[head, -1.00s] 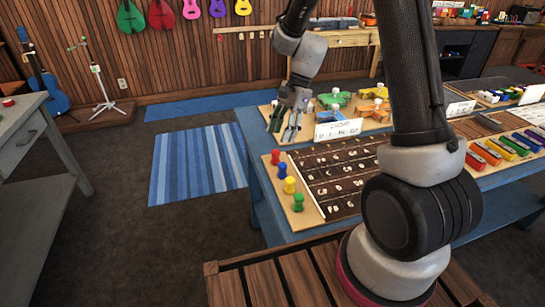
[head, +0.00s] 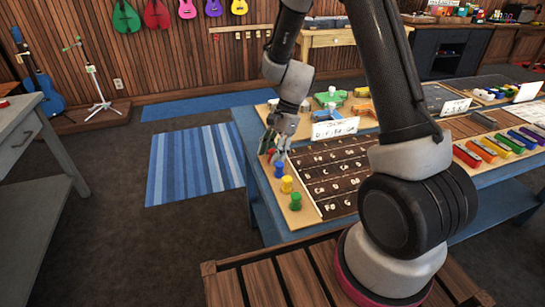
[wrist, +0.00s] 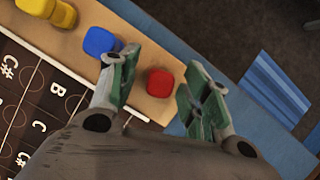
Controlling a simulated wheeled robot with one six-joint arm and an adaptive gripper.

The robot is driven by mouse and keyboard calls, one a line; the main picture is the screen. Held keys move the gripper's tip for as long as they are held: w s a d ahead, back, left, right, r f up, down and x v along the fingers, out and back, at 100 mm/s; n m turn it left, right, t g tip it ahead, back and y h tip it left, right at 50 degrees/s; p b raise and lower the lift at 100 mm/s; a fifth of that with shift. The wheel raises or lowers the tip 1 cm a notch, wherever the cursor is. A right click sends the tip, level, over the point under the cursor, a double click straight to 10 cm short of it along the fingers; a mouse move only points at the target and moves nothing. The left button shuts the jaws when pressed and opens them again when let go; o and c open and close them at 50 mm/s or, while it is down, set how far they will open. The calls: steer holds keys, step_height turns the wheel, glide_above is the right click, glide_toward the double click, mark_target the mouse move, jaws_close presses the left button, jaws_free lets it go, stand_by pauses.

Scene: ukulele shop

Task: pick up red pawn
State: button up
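The red pawn (wrist: 159,82) stands on the light wooden strip of the game board (head: 308,219), at the far end of the pawn row. In the wrist view it lies between the two spread fingers of my gripper (wrist: 158,92), apart from both. My gripper (head: 274,149) is open and low over the pawn. In the head view the fingers mostly hide the red pawn (head: 271,152). The blue pawn (head: 280,170) is close beside it and also shows in the wrist view (wrist: 100,42), near the left finger.
The yellow pawn (head: 287,184) and green pawn (head: 296,201) stand nearer along the strip. A white lettered card (head: 335,128) stands behind the board. Colored blocks (head: 497,146) lie at right. The blue table edge (head: 250,170) is just left of the board.

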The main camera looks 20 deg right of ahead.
steer(key=c, duration=0.8)
